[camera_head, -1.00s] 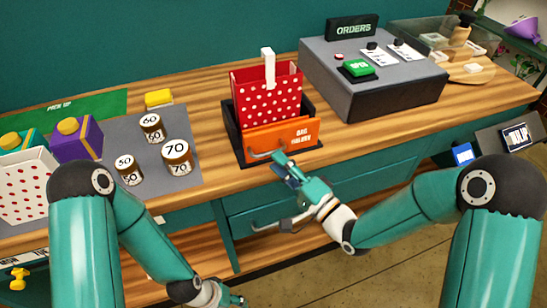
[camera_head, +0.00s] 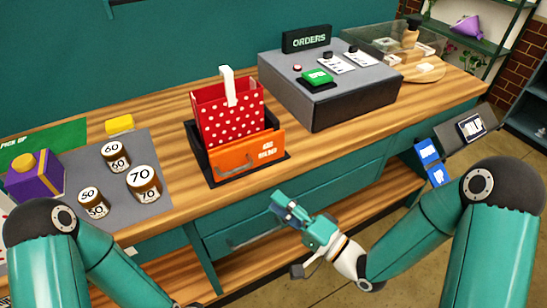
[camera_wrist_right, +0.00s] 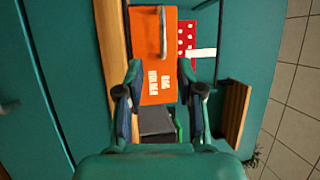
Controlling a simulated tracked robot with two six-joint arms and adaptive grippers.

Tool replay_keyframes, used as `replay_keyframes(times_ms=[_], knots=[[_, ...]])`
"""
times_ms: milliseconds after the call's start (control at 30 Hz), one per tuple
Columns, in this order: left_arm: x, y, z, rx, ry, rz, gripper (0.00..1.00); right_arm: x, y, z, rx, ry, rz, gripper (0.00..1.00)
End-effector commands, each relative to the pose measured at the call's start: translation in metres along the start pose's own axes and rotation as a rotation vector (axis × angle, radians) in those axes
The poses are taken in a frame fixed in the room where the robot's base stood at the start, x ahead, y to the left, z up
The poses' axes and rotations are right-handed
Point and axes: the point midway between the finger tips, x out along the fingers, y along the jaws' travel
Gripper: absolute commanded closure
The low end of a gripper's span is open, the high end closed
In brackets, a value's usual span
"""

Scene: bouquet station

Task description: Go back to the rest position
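My right gripper (camera_head: 284,206) hangs in front of the counter, below its front edge and apart from the bag holder. In the right wrist view its two fingers (camera_wrist_right: 168,90) are spread with nothing between them. The orange-fronted bag holder (camera_head: 248,156) stands on the counter, with a red white-dotted bag (camera_head: 228,117) upright in it. The holder's orange front also shows beyond the fingers in the wrist view (camera_wrist_right: 157,55). My left arm comes in at the lower left; its gripper is out of the frame.
Weights marked 50, 60 and 70 (camera_head: 144,184) stand on a grey mat (camera_head: 120,215). A purple gift box (camera_head: 37,175) is at the left. The grey orders console (camera_head: 335,98) is right of the bag holder. Teal drawers (camera_head: 300,195) and a wooden shelf lie below the counter.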

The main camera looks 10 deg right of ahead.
Motion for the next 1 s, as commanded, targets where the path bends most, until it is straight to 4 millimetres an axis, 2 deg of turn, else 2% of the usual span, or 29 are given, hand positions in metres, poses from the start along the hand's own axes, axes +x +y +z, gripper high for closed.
replay_keyframes(times_ms=[133, 233, 367, 433, 533, 600, 700, 800, 833, 900, 1000], knots=[[0.000, 0.000, 0.000, 0.000, 0.000, 0.000, 0.49, 0.000, 0.003, 0.000, 0.006, 0.000, 0.004, 0.63], [0.000, 0.000, 0.000, 0.000, 0.000, 0.000, 0.49, -0.002, 0.017, 0.005, 0.037, -0.001, 0.028, 0.63], [0.000, 0.000, 0.000, 0.000, 0.000, 0.000, 0.49, -0.009, 0.069, -0.002, 0.069, 0.072, 0.191, 0.63], [0.000, 0.000, 0.000, 0.000, 0.000, 0.000, 0.49, -0.021, 0.110, -0.004, 0.038, 0.102, 0.347, 0.63], [0.000, 0.000, 0.000, 0.000, 0.000, 0.000, 0.49, -0.052, 0.175, 0.001, -0.038, 0.097, 0.627, 0.63], [0.000, 0.000, 0.000, 0.000, 0.000, 0.000, 0.49, -0.083, 0.215, 0.011, -0.092, 0.043, 0.837, 0.63], [0.000, 0.000, 0.000, 0.000, 0.000, 0.000, 0.49, -0.134, 0.257, 0.035, -0.147, -0.109, 1.105, 0.63], [0.000, 0.000, 0.000, 0.000, 0.000, 0.000, 0.49, -0.175, 0.272, 0.061, -0.175, -0.300, 1.273, 0.63], [0.000, 0.000, 0.000, 0.000, 0.000, 0.000, 0.49, -0.183, 0.273, 0.067, -0.183, -0.352, 1.300, 0.63], [0.000, 0.000, 0.000, 0.000, 0.000, 0.000, 0.49, -0.197, 0.273, 0.079, -0.198, -0.460, 1.335, 0.63], [0.000, 0.000, 0.000, 0.000, 0.000, 0.000, 0.49, -0.206, 0.272, 0.089, -0.234, -0.567, 1.336, 0.63]])
